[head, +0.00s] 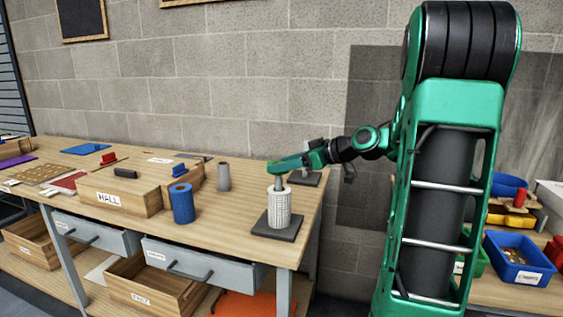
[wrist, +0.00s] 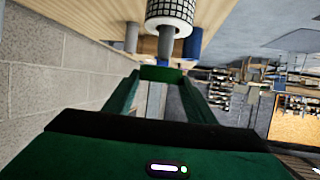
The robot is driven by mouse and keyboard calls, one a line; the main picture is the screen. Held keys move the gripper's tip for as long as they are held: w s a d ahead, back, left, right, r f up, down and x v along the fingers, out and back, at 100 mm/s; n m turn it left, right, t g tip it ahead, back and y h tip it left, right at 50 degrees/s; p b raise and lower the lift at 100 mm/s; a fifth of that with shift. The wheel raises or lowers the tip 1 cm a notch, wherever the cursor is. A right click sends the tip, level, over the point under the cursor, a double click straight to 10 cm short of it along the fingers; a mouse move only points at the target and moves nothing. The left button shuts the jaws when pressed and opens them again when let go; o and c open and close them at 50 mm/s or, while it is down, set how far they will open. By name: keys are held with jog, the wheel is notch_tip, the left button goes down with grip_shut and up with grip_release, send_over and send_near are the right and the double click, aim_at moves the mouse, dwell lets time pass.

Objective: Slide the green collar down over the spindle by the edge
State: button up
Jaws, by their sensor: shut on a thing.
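My gripper (head: 277,168) is shut on a small green piece, which looks like the green collar (wrist: 162,74), between its fingertips in the wrist view. In the head view the collar blends with my green fingers. A grey spindle (head: 278,183) stands upright on a dark square base (head: 262,231) by the table's right edge. A white gridded cylinder (head: 279,208) sits around its lower part. In the wrist view the spindle (wrist: 166,43) lies just beyond the collar, roughly in line with it. I cannot tell whether the collar is around its tip.
A second dark base (head: 313,180) with a grey upright stands behind my gripper, partly hidden. A blue cylinder (head: 182,204) and a grey cylinder (head: 223,177) stand left of the spindle. A wooden box (head: 122,192) marked HALL is further left. Blue bins (head: 518,262) stand at right.

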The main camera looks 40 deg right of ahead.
aim_at(285, 190)
jog(key=shift+f, duration=2.8)
jog(key=o, duration=1.1)
jog(key=shift+s, duration=0.1)
jog(key=v, duration=1)
jog(key=shift+s+d, duration=0.15)
jog(key=shift+s, duration=0.05)
